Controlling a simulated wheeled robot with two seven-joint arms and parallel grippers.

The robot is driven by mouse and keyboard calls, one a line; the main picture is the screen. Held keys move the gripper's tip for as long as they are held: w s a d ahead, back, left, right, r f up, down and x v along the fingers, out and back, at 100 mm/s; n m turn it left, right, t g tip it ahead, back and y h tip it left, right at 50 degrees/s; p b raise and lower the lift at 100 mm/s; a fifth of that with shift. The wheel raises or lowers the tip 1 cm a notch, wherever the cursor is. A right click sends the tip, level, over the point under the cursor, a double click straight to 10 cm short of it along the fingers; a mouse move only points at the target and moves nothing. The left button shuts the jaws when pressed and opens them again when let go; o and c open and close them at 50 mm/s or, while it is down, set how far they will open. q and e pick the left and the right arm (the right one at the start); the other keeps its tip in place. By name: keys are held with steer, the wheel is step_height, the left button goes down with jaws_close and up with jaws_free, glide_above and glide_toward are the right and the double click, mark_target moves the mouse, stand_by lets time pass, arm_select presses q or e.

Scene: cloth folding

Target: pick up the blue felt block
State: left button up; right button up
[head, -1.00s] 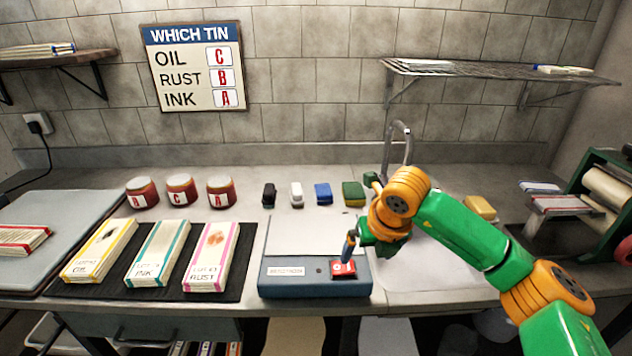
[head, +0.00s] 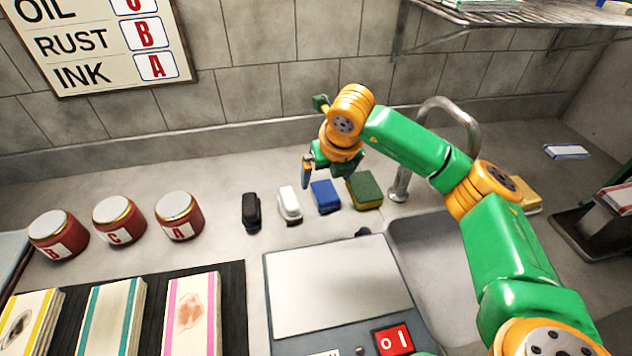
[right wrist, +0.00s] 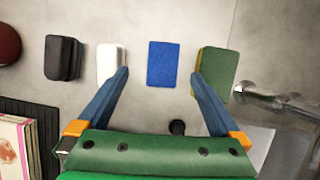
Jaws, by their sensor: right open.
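The blue felt block (head: 325,196) lies on the counter between a white block (head: 289,204) and a green-and-yellow sponge (head: 364,190). It also shows in the right wrist view (right wrist: 163,64), centred ahead of the gap between my fingers. My right gripper (head: 328,172) is above and just behind the block in the head view. In the right wrist view my right gripper (right wrist: 160,82) is open and empty, its left fingertip near the white block and its right fingertip near the sponge. My left gripper is not in view.
A black block (head: 251,212) lies left of the white one. Three red jars (head: 119,222) stand further left. A device with a pale top (head: 335,285) and red switch (head: 392,341) is in front. A tap (head: 447,112) and sink (head: 428,262) are to the right.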

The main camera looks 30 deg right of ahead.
mark_target(325, 190)
steer(key=shift+d+f+p, duration=0.25)
steer(key=shift+f+p, duration=0.5)
steer(key=shift+f, duration=0.25)
steer(key=x, duration=0.3)
steer(key=shift+w+f, duration=0.35)
steer(key=shift+f, duration=0.1)
steer(key=shift+s+r, duration=0.1)
steer(key=shift+s, duration=0.05)
steer(key=c, duration=0.8)
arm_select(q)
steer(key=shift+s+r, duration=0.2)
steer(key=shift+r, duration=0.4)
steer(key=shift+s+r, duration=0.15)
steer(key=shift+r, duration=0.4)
arm_select(e)
steer(key=c, duration=0.6)
